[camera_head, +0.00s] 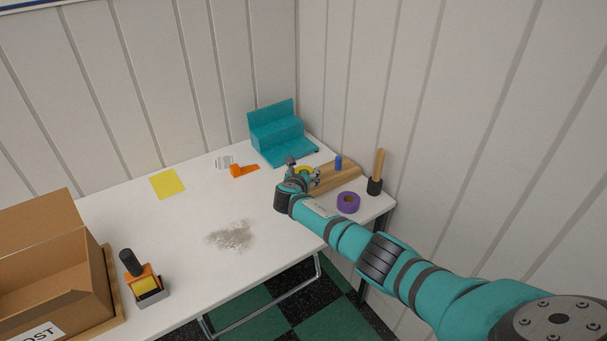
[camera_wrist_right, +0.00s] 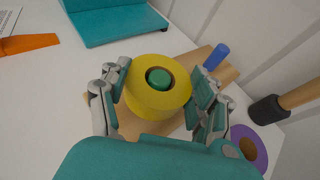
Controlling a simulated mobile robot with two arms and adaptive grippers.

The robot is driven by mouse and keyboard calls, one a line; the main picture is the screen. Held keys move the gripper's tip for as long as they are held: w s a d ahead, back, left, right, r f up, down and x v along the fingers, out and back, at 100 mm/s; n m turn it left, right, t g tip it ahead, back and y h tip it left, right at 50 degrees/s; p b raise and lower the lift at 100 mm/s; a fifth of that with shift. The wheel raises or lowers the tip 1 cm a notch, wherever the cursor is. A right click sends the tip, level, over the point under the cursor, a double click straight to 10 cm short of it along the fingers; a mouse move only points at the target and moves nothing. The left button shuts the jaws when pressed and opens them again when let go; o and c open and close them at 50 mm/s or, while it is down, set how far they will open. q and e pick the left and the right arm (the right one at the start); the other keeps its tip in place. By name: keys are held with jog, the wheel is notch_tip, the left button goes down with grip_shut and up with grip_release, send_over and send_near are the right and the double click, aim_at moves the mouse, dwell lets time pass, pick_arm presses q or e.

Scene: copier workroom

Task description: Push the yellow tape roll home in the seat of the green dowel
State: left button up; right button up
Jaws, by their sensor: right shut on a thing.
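The yellow tape roll (camera_wrist_right: 143,101) is held between the two fingers of my right gripper (camera_wrist_right: 160,80) in the wrist view. The green dowel (camera_wrist_right: 159,79) shows its top inside the roll's hole, so the roll is around it. Whether the roll's underside touches the wooden base (camera_wrist_right: 232,74) is hidden. In the head view the roll (camera_head: 304,169) is partly covered by my right gripper (camera_head: 303,177), over the left part of the wooden base (camera_head: 342,177). My left gripper is not in view.
A blue dowel (camera_head: 338,163) stands on the base's right part. A purple tape roll (camera_head: 348,203) and a wooden-handled tool (camera_head: 378,165) are at the right. A teal stepped stand (camera_head: 275,127) is behind, an orange item (camera_head: 241,171) left. A cardboard box (camera_head: 86,260) is far left.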

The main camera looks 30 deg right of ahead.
jog(key=shift+f+b, duration=0.65)
jog(key=shift+f, duration=0.2)
jog(key=o, duration=1.3)
jog(key=shift+c, duration=0.2)
jog(key=shift+s+a, duration=0.1)
jog(key=v, duration=1.1)
jog(key=shift+s+a+r, duration=0.2)
jog(key=shift+s+r, duration=0.05)
